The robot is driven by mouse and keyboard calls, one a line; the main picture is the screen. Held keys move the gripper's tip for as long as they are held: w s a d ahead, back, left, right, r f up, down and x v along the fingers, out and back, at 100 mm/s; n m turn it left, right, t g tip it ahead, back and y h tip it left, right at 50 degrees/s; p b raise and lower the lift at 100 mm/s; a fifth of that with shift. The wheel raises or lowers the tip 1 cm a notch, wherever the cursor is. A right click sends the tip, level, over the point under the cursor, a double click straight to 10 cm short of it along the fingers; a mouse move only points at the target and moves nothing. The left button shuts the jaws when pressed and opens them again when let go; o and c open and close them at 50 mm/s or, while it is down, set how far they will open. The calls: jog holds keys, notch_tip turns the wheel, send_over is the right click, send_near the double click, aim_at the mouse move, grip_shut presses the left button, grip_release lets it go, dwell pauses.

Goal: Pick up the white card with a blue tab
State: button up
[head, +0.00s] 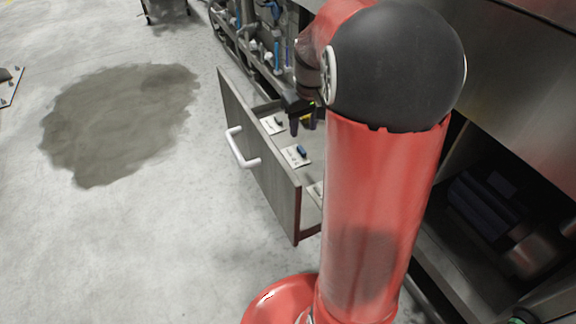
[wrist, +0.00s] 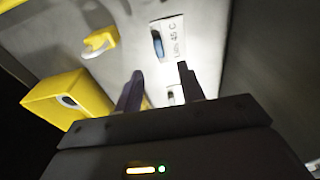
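A white card with a blue tab (head: 292,158) lies in the open drawer (head: 245,125), near the middle of a row of cards. In the wrist view, a white card with a dark blue tab (wrist: 175,32) and printed lettering lies flat beyond my fingertips. I cannot tell for certain that it is the same card. My gripper (head: 303,128) hangs above the drawer, apart from the cards. In the wrist view, my gripper (wrist: 160,70) has its two fingers spread with nothing held between them.
Another white card with a dark tab (head: 272,125) lies farther back, and a partly hidden card (head: 316,190) lies nearer. A yellow block (wrist: 68,98) and a yellow hooked piece (wrist: 100,42) show in the wrist view. Pipes (head: 270,45) stand behind the drawer. The floor at left is open.

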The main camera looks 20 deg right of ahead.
aim_at(302, 149)
jog(key=f, duration=0.7)
jog(key=shift+w+f+b, duration=0.25)
jog(key=shift+f+b, duration=0.05)
jog(key=shift+f, duration=0.1)
grip_shut()
